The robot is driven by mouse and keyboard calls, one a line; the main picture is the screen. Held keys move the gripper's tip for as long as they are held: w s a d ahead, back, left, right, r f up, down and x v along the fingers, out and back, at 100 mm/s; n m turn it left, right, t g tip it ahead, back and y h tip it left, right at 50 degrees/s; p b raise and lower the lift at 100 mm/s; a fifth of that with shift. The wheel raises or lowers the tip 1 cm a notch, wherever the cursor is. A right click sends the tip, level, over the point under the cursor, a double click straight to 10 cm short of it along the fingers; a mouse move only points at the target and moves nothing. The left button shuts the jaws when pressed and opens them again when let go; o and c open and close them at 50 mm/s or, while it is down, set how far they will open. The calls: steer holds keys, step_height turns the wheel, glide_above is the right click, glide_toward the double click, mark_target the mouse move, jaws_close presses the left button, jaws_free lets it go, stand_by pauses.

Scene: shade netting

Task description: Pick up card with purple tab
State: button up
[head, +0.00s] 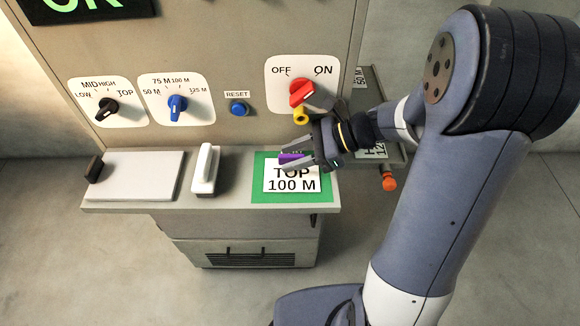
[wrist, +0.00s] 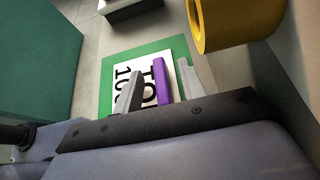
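The white card (head: 291,185) reads "TOP 100 M" and lies on a green pad (head: 262,194) at the right end of the shelf. Its purple tab (head: 291,157) stands up at the card's upper edge. In the wrist view the purple tab (wrist: 163,86) is between the two grey fingers of my gripper (wrist: 160,88). The fingers are apart, with a visible gap on the tab's left side and a smaller one on its right. My gripper (head: 286,155) hides part of the card's top in the head view.
A yellow cylinder (head: 300,116) hangs below the red OFF/ON switch (head: 302,93), close above my gripper. A white handle (head: 206,169) and a white plate (head: 138,177) with a black block are left on the shelf. A side rack with cards (head: 370,150) stands behind my gripper.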

steer(key=shift+a+f, duration=0.2)
steer(key=shift+a, duration=0.25)
steer(key=shift+d, duration=0.1)
steer(key=shift+c, duration=0.5)
steer(key=shift+w, duration=0.1)
jaws_close()
